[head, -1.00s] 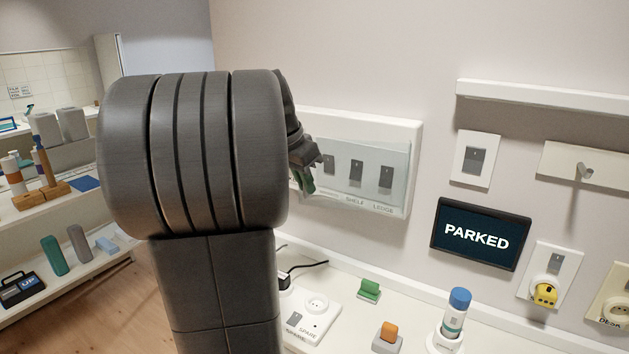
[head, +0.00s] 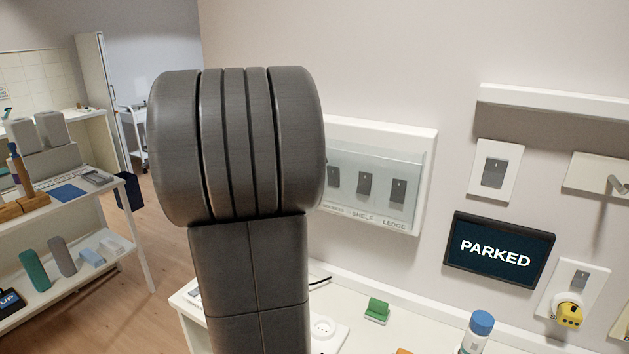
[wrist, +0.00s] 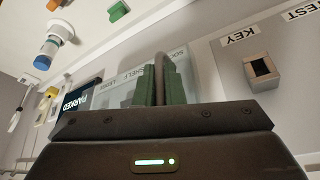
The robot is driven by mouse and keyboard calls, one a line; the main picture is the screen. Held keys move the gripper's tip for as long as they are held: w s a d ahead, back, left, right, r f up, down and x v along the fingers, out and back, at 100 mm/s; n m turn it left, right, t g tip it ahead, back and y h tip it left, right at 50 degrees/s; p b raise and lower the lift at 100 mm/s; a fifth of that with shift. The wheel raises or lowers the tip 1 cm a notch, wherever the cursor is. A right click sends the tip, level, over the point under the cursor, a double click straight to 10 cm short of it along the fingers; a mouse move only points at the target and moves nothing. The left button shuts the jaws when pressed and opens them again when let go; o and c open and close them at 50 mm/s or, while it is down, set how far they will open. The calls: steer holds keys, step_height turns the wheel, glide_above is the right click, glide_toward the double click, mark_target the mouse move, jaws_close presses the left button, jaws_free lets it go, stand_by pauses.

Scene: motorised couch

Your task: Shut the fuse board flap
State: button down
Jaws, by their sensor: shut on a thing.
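The fuse board (head: 427,185) is a white framed box on the wall in the head view, right of my arm. Its clear flap (head: 385,163) lies in front of several grey switches; any small gap behind it cannot be judged. The board's label strip shows upside down in the wrist view (wrist: 130,78). My gripper (wrist: 160,82) shows in the wrist view with its green fingertips shut on a thin grey bar (wrist: 159,62), which looks like the flap's handle. My arm hides the gripper and the board's left part in the head view.
A PARKED screen (head: 498,253) and a switch plate (head: 495,170) are right of the board, under a white ledge (head: 550,103). A bench below holds a green block (head: 377,310) and a blue-capped bottle (head: 477,332). A KEY plate (wrist: 260,68) is near my gripper.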

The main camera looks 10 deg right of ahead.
steer(key=shift+w+r, duration=0.1)
steer(key=shift+r, duration=0.05)
steer(key=c, duration=1.5)
jaws_free()
steer(key=shift+w+d, duration=0.1)
steer(key=shift+w, duration=0.05)
steer(key=v, duration=1.3)
steer(key=shift+a+r, duration=0.2)
steer(key=shift+a, duration=0.05)
steer(key=x, duration=1.4)
steer(key=shift+d, duration=0.1)
steer(key=shift+r, duration=0.1)
steer(key=shift+s, duration=0.25)
